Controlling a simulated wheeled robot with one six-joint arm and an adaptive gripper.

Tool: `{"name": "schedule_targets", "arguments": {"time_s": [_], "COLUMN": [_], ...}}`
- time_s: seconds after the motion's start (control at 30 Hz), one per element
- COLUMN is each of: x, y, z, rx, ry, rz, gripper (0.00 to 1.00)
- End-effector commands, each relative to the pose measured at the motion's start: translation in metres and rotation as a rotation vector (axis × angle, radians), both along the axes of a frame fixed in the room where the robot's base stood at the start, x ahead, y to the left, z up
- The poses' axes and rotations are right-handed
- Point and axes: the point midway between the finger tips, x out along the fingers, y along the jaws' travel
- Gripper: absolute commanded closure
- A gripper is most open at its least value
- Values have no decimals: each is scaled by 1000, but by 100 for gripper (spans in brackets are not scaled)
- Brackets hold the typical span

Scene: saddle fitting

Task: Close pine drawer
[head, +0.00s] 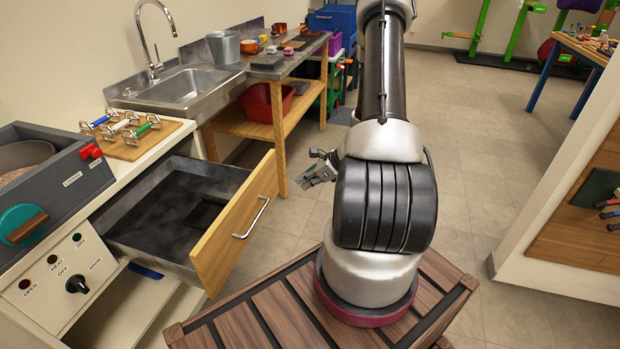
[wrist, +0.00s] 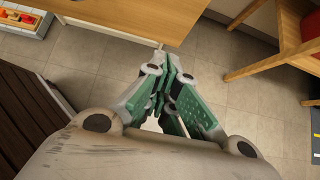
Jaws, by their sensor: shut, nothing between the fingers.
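The pine drawer's front (head: 232,228) is at the left in the head view, with a metal bar handle (head: 252,217). The drawer is pulled far out of the cream cabinet, and its grey inside shows a dark flat patch or item. My gripper (head: 320,170) is shut and empty. It hangs over the floor to the right of the drawer front, apart from it in the head view. In the wrist view the green-padded gripper (wrist: 168,65) points toward a pine-coloured panel (wrist: 135,15), likely the drawer front; whether it touches cannot be told.
A cabinet top with a dark appliance (head: 45,180) and a wooden board of coloured handles (head: 135,135) stands beside the drawer. A sink counter (head: 185,85) on wooden legs stands behind. The tiled floor (head: 470,150) right of my arm is clear.

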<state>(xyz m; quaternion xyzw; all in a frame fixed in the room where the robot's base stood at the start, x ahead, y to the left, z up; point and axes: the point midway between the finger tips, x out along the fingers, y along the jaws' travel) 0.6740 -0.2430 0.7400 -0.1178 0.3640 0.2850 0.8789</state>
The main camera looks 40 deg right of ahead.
Motion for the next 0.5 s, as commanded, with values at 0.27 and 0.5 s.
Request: {"name": "schedule_targets", "arguments": {"time_s": [0.27, 0.5], "x": [35, 57], "y": [27, 42], "z": [-36, -35], "rx": [-1, -1], "ry": [-1, 0], "rz": [6, 4], "gripper": [100, 100]}}
